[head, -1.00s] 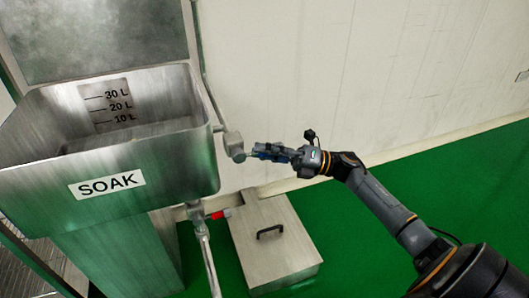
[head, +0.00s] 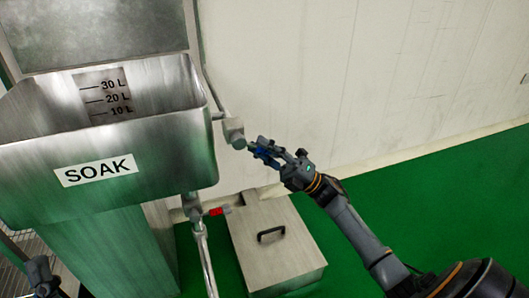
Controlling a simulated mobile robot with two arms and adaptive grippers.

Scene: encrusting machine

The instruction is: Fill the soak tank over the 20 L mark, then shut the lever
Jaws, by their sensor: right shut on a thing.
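The steel soak tank (head: 105,150) stands at the left with a SOAK label. Its 10 L, 20 L and 30 L marks (head: 105,97) show on the inner back wall; I cannot make out a clear water line. A grey valve body (head: 233,132) sits beside the tank's right rim. My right gripper (head: 262,151) is just right of the valve, shut on a small blue part, seemingly the lever (head: 266,157), mostly hidden by the fingers. A dark piece at the bottom left edge looks like my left gripper (head: 43,279); its jaws cannot be read.
A red-handled drain valve (head: 218,211) and pipe are under the tank. A low steel box with a black handle (head: 271,235) stands on the green floor (head: 430,190). The pale wall (head: 370,75) is close behind my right gripper. The floor at right is open.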

